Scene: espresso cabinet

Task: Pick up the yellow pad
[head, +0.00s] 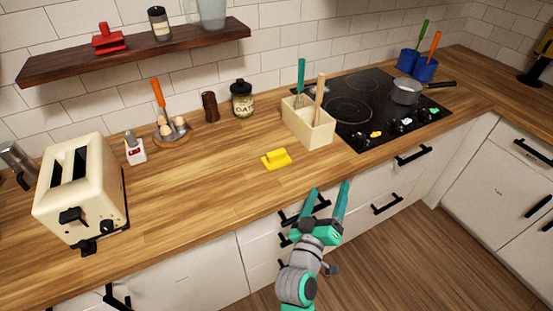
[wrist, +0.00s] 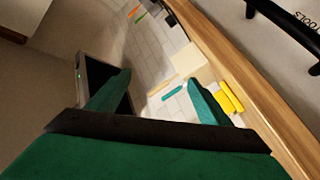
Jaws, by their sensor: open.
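The yellow pad (head: 276,159) lies flat on the wooden counter, left of the cream utensil box, with a raised grip on top. In the wrist view the yellow pad (wrist: 229,97) shows at the right, just beyond one finger. My gripper (head: 328,190) is open and empty, in front of the counter's front edge and to the right of the pad. In the wrist view my gripper's two green fingers (wrist: 158,92) stand wide apart with nothing between them close by. The gripper does not touch the pad.
The cream box (head: 308,128) holding utensils stands close behind and right of the pad. A black cooktop (head: 361,105) with a saucepan (head: 406,92) lies further right. A cream toaster (head: 82,187) stands at the left. The counter (head: 200,190) around the pad is clear.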

